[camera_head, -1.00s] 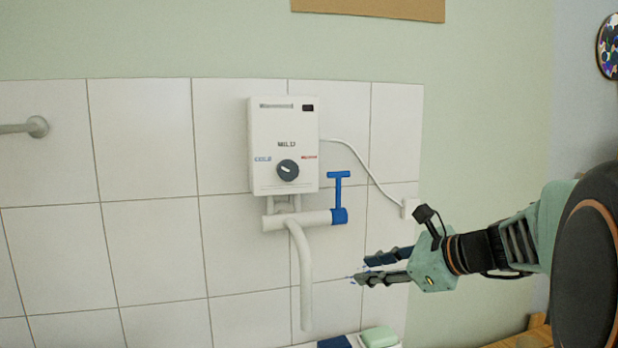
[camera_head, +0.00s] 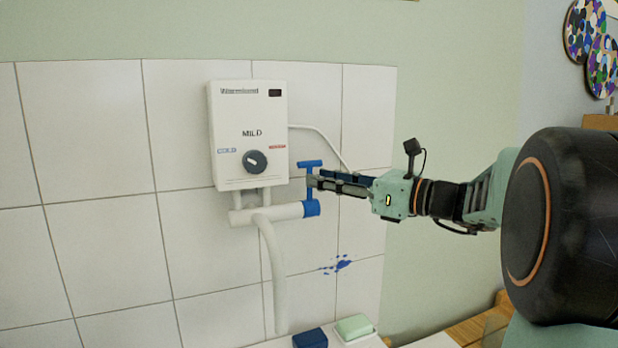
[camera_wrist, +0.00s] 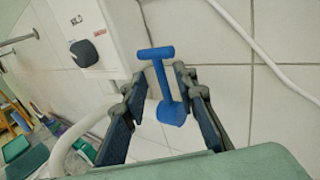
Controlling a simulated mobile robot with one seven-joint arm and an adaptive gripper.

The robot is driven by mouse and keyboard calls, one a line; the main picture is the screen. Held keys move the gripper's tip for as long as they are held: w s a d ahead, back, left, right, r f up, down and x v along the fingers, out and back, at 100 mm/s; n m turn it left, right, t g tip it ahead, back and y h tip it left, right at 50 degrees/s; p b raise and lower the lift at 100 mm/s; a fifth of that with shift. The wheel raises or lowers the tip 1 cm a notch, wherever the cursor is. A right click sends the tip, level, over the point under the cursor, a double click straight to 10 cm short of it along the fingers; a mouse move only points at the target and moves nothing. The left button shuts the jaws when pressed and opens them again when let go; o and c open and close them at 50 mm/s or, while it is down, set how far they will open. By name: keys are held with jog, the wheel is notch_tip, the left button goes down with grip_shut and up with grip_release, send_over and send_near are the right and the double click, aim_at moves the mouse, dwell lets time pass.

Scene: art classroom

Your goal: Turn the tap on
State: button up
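The tap has a blue T-shaped handle (camera_head: 310,180) on the right end of a white pipe (camera_head: 265,214), under a white water heater (camera_head: 249,135). A curved white spout (camera_head: 275,275) hangs from the pipe. In the head view my gripper (camera_head: 314,182) comes from the right with its fingertips at the handle's stem. In the wrist view my gripper (camera_wrist: 158,75) is open, with its fingers spread on either side of the blue handle (camera_wrist: 162,80). Gaps show between the stem and both fingers. The handle stands upright in the head view. No water shows below the spout.
A white cord (camera_head: 325,133) runs from the heater down the tiled wall behind my gripper. Below are a blue block (camera_head: 310,338) and a pale green soap-like block (camera_head: 354,326) on a white ledge. Blue splotches (camera_head: 340,265) mark the tiles. The wall lies close behind the tap.

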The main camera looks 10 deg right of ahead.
aim_at(309, 199)
jog(key=shift+x, duration=2.05)
jog(key=shift+c, duration=0.7)
grip_shut()
